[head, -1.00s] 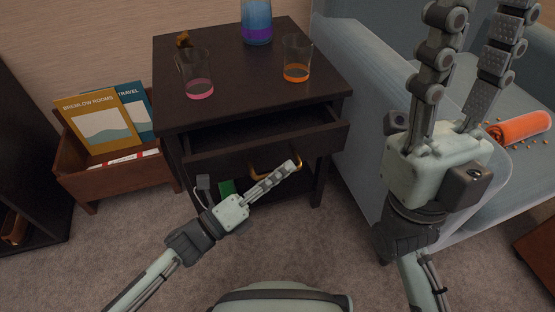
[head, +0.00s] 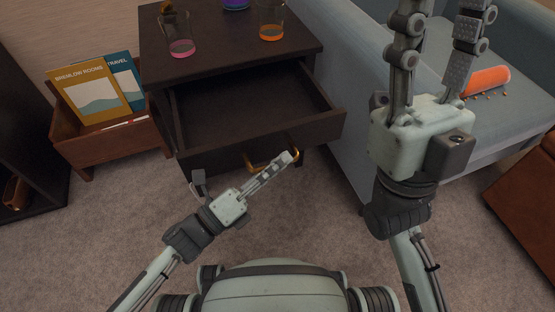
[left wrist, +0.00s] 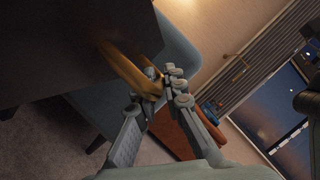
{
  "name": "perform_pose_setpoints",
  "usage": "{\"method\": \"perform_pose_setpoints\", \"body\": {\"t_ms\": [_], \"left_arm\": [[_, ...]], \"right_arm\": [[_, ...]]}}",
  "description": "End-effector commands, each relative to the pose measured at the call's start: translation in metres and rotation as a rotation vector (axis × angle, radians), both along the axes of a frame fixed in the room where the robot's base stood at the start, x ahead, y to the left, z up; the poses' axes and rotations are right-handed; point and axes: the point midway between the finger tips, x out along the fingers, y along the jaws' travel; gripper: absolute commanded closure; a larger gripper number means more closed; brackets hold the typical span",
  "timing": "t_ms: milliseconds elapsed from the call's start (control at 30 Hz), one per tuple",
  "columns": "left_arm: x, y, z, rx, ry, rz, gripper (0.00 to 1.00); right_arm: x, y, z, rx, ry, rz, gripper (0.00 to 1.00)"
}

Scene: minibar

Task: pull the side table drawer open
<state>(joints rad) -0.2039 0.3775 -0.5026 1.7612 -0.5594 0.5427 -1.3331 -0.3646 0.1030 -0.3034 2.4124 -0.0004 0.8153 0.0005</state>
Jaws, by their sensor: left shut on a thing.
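The dark side table (head: 215,57) stands ahead of me in the head view. Its drawer (head: 235,105) is pulled well out, and the inside that shows is empty. A brass handle (head: 262,158) is on the drawer's front. My left gripper (head: 285,160) is shut on the handle, at its right part. The left wrist view shows the fingers (left wrist: 162,92) closed around the brass bar (left wrist: 130,68). My right gripper (head: 440,40) is raised at the right, its fingers apart and empty.
Glasses with pink (head: 180,48) and orange (head: 271,33) drink stand on the table top. A magazine rack (head: 110,155) is to the left. A blue sofa (head: 350,60) with a spilled orange container (head: 487,80) is to the right. Carpet in front is clear.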

Motion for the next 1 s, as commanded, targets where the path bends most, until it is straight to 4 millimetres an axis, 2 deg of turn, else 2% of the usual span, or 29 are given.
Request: {"method": "perform_pose_setpoints", "body": {"t_ms": [200, 233, 400, 767, 867, 1000], "left_arm": [[0.000, 0.001, 0.000, 0.000, 0.000, 0.001, 1.00], [0.000, 0.001, 0.000, 0.000, 0.000, 0.001, 0.89], [0.000, 0.001, 0.000, 0.000, 0.000, 0.001, 0.69], [0.000, 0.000, 0.006, 0.001, -0.002, 0.000, 0.69], [0.000, 0.000, 0.020, 0.000, -0.003, -0.001, 0.69], [0.000, 0.000, 0.050, -0.003, -0.008, -0.003, 0.69]], "right_arm": [[0.000, 0.000, 0.000, -0.001, 0.000, 0.000, 0.60], [0.000, 0.000, -0.001, -0.001, -0.001, 0.000, 0.60], [0.000, 0.000, -0.001, 0.000, -0.003, 0.000, 0.60], [0.001, 0.000, -0.002, -0.004, -0.002, 0.000, 0.60], [0.001, 0.000, -0.001, -0.003, -0.002, 0.000, 0.60], [0.000, 0.000, -0.001, -0.002, -0.002, 0.000, 0.60]]}}
